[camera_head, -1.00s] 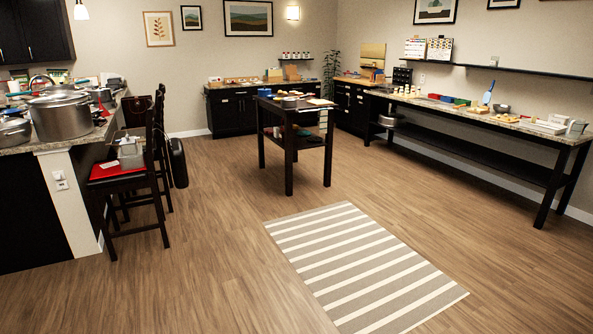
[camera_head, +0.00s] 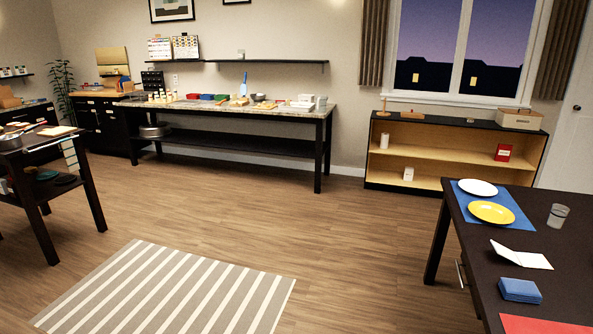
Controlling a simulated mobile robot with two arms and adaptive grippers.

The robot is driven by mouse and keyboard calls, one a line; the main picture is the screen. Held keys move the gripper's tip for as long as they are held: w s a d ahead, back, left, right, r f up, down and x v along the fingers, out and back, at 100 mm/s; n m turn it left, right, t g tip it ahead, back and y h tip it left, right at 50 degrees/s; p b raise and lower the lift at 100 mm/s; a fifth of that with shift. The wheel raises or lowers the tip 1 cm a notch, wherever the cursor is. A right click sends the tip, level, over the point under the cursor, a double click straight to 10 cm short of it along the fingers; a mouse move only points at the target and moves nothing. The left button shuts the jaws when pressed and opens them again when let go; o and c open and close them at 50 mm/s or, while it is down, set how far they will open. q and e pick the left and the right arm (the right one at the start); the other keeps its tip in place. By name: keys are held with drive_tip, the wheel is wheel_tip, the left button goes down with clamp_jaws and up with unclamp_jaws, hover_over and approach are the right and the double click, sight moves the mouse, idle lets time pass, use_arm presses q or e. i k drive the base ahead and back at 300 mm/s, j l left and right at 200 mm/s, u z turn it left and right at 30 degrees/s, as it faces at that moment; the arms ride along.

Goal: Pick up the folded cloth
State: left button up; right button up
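A blue folded cloth (camera_head: 520,290) lies flat on the dark table (camera_head: 475,240) at the lower right. It looks like a small layered rectangle near the table's left edge. A striped cloth-like piece (camera_head: 71,155) hangs at the side of the dark cart at the left; I cannot tell if it is folded. Neither of my grippers is in view.
On the table are a blue mat with a white plate (camera_head: 478,187) and a yellow plate (camera_head: 491,212), a glass (camera_head: 558,215), an open white card (camera_head: 521,255) and a red mat (camera_head: 545,325). A striped rug (camera_head: 170,290) lies on open floor.

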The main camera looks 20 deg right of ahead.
sight(516, 290)
drive_tip(key=i+z, duration=0.15)
drive_tip(key=z, duration=0.35)
drive_tip(key=i+z, duration=0.15)
drive_tip(key=z, duration=0.3)
drive_tip(key=i+j+z, duration=0.15)
drive_tip(key=z, duration=0.35)
drive_tip(key=i+j+z, duration=0.1)
drive_tip(key=z, duration=0.35)
drive_tip(key=j, duration=0.05)
